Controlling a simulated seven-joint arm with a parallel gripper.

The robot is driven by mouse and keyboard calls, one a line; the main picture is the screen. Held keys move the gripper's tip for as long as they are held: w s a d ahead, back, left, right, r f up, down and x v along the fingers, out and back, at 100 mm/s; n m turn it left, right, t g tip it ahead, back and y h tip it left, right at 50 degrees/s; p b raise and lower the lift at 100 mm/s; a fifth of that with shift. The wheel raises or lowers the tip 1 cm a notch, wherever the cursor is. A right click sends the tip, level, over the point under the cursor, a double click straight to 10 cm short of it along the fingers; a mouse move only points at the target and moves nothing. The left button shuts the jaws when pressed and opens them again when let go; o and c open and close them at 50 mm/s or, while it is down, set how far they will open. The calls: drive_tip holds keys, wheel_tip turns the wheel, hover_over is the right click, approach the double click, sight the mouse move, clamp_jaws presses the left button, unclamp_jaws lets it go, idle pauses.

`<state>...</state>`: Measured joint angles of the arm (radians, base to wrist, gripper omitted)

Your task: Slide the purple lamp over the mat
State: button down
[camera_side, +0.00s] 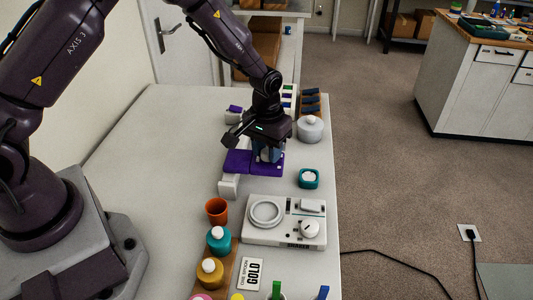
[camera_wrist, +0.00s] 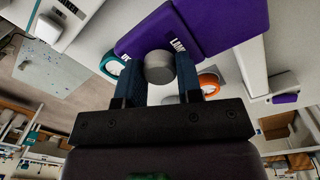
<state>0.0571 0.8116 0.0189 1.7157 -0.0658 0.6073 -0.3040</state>
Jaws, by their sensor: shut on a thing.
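The purple lamp (camera_side: 239,161) is a flat, wide slab over the white table, with white supports beside it. In the wrist view the lamp (camera_wrist: 225,22) fills the top, with white lettering along its near edge. A grey round knob (camera_wrist: 159,66) stands at that edge. My gripper (camera_side: 267,154) is low over the lamp's right part. In the wrist view its two blue fingers (camera_wrist: 158,84) are shut on the knob from both sides. I cannot make out the mat clearly; the lamp and my gripper may hide it.
A teal jar (camera_side: 309,179) and a grey round pot (camera_side: 310,130) stand to the right. A white shaker (camera_side: 285,220), an orange cup (camera_side: 217,210) and several lidded jars are nearer the camera. The table's left part is clear.

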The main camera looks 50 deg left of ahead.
drive_tip(key=w+a, duration=1.1)
drive_tip(key=shift+a+r, duration=0.1)
drive_tip(key=c, duration=0.8)
unclamp_jaws()
drive_tip(key=shift+a, duration=0.1)
wheel_tip(320, 180, up, 13)
drive_tip(key=shift+s+f, duration=0.1)
